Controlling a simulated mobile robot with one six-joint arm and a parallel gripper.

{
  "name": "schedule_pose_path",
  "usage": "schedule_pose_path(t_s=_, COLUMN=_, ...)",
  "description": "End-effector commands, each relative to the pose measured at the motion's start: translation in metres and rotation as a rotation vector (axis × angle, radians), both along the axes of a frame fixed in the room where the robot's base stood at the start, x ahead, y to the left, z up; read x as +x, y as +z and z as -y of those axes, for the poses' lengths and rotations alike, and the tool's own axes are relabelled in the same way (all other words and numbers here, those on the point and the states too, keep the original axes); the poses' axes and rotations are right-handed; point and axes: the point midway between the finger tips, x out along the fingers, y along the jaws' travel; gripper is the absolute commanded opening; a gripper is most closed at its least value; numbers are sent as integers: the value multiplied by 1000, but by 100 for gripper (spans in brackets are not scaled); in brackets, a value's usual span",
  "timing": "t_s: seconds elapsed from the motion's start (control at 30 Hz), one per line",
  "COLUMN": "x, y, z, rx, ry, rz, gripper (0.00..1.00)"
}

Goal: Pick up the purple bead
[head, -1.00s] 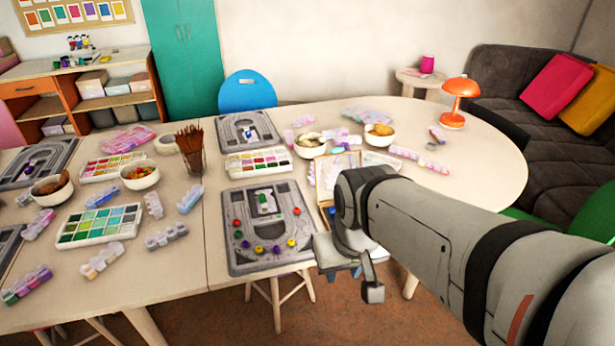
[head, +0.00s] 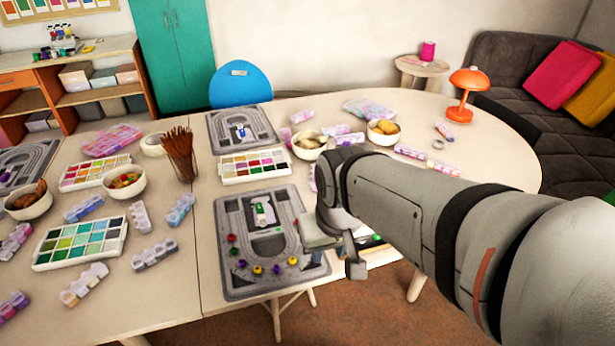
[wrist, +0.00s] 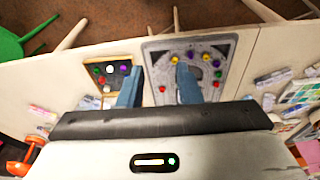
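A purple bead (head: 276,269) lies near the front edge of the grey bead board (head: 226,288), between two yellow beads. It also shows in the wrist view (wrist: 190,54), close to the tip of the right-hand finger. Another purple bead (wrist: 124,70) lies on the dark wood-framed board (wrist: 89,76), beside the left-hand finger. My gripper (head: 336,252) is over the right side of the grey board in the head view. In the wrist view its two blue fingers (wrist: 159,85) are wide apart with nothing between them. My gripper body hides part of the grey board there.
Red, green and yellow beads lie around the purple bead on the grey board. My arm hides most of the framed board in the head view.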

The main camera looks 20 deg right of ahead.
Motion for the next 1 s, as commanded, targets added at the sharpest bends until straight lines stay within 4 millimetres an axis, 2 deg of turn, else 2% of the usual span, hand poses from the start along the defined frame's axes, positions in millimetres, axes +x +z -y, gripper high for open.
schedule_pose_path(t_s=0.17, x=40, y=-25, z=17, rx=-12, ry=-107, rz=-3, gripper=31)
schedule_pose_path(t_s=0.3, x=85, y=-61, z=48, rx=-22, ry=-249, rz=6, gripper=31)
schedule_pose_path(t_s=0.5, x=136, y=-118, z=92, rx=-22, ry=-420, rz=27, gripper=31)
schedule_pose_path(t_s=0.7, x=160, y=-156, z=118, rx=-12, ry=-514, rz=42, gripper=31)
schedule_pose_path(t_s=1.0, x=170, y=-186, z=127, rx=-8, ry=-538, rz=46, gripper=31)
